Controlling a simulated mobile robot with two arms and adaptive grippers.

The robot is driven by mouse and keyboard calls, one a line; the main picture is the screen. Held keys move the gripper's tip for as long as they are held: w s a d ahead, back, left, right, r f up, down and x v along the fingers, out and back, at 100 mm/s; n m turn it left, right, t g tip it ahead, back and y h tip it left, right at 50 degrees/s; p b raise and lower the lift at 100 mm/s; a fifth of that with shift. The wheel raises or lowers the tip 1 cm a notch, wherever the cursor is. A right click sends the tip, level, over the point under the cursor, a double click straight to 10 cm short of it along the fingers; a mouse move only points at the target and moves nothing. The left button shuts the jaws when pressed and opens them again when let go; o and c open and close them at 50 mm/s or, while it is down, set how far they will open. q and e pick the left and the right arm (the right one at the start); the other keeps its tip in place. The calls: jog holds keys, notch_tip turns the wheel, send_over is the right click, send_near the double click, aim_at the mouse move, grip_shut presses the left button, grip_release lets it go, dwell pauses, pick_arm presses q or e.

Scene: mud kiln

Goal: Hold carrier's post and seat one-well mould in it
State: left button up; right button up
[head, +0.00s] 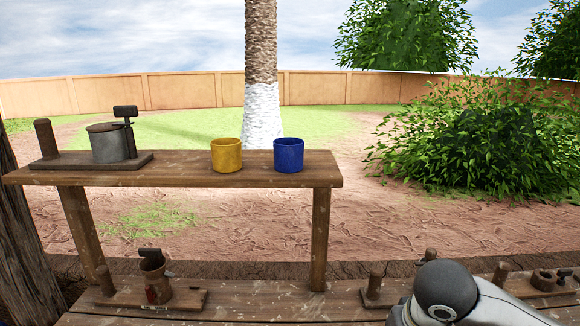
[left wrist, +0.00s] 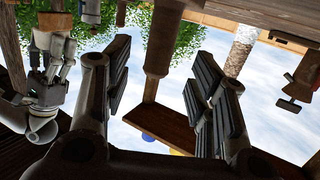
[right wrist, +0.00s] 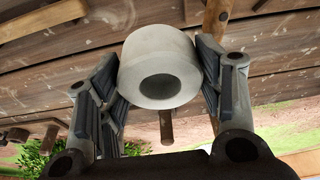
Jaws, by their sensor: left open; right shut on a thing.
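My right gripper (right wrist: 155,85) is shut on a pale grey, thick-walled round piece with one hole (right wrist: 162,58), apparently the one-well mould, in the right wrist view. The hole faces the camera. My left gripper (left wrist: 162,62) is open in the left wrist view, which looks upside down. A brown wooden post (left wrist: 160,38), apparently the carrier's post, shows between its fingers, with gaps on both sides. The right gripper also shows at the left of that view (left wrist: 48,85). In the head view my right arm hides part of the bench; neither gripper shows there.
The upper shelf (head: 190,178) bears a yellow cup (head: 226,156), a blue cup (head: 289,156) and a grey pot (head: 107,146) on a board with a post. A brown vessel (head: 155,280) stands on a board on the lower bench (head: 270,299). More posted boards (head: 383,298) lie at right.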

pick_arm(q)
jog(key=shift+x, duration=3.35)
jog(key=shift+c, duration=0.3)
jog(key=c, duration=1)
jog(key=shift+a, duration=0.1)
pick_arm(e)
jog(key=shift+s+a+f+n+g+y, duration=0.25)
jog(key=shift+s+a+f+n+y, duration=0.15)
jog(key=shift+a+n, duration=1.55)
jog(key=shift+s+a+f+n+g+y, duration=0.2)
jog(key=shift+s+a+f+n+y, duration=0.25)
jog(key=shift+a+n, duration=1.5)
jog(key=shift+s+a+f+n+g+y, duration=0.25)
jog(key=shift+a+n+y, duration=0.3)
jog(key=shift+a+n, duration=1.4)
jog(key=shift+d, duration=0.15)
